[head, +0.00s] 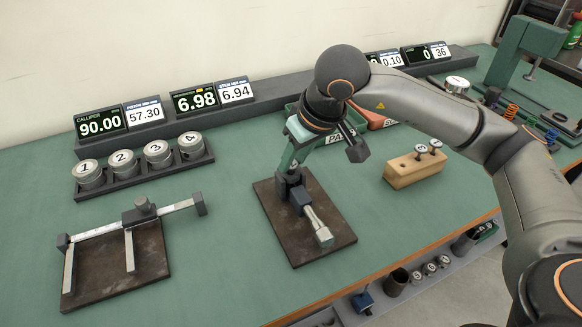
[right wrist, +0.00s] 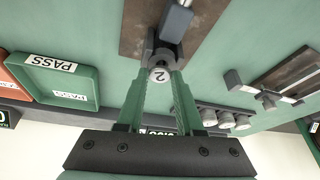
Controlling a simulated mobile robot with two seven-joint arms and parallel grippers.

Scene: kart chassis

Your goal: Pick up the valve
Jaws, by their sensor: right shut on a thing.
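The valve (right wrist: 159,74), with a round pale head marked 2, shows in the right wrist view between my fingertips. Its stem is hidden behind the head, at the dark micrometer-like gauge (right wrist: 172,50). My right gripper (right wrist: 160,82) is shut on the valve's head. In the head view, my right gripper (head: 288,168) is over the back end of the gauge (head: 312,218) on a dark plate (head: 332,236); the valve is hidden there. I cannot tell whether it still touches the gauge. My left gripper is not in view.
A wooden block (head: 405,177) holds two more valves. A caliper (head: 131,222) lies on a plate at left. Numbered cylinders (head: 122,160) stand in a rack behind it. A green PASS tray (right wrist: 60,78) and a red tray (right wrist: 18,68) sit near the displays (head: 195,98).

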